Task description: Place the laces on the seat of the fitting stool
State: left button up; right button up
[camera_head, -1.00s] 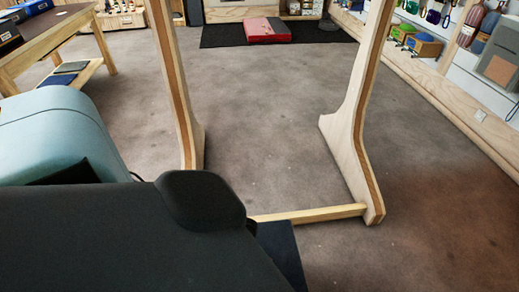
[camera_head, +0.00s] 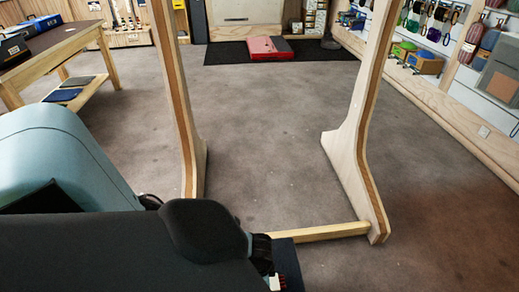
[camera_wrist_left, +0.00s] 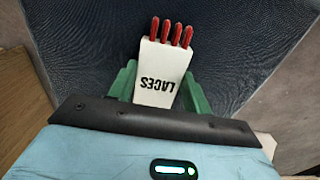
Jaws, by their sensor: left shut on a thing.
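The laces (camera_wrist_left: 162,68) are a white packet marked LACES with several red tips at its far end. My left gripper (camera_wrist_left: 157,88) has its green fingers shut on the packet's sides. Below and beyond the packet is a dark blue textured surface (camera_wrist_left: 95,45), which looks like the stool seat; I cannot tell if the packet touches it. In the head view, a dark blue edge (camera_head: 290,258) shows beside my left wrist, with a bit of the white packet (camera_head: 273,282). My arm hides most of the seat there. My right gripper is not in view.
A wooden frame with two uprights (camera_head: 182,110) and a low crossbar (camera_head: 325,231) stands just ahead. A wooden table (camera_head: 50,45) is at the left, and shelves of gear (camera_head: 440,90) line the right. A red pad (camera_head: 268,48) lies on a black mat. Carpet between is open.

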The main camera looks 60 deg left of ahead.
pick_arm(q)
jog(key=o, duration=0.5)
jog(key=shift+f, duration=0.15)
jog(key=o, duration=0.4)
jog(key=shift+o, duration=0.2)
notch_tip(320, 180, up, 12)
jog(key=p, duration=0.3)
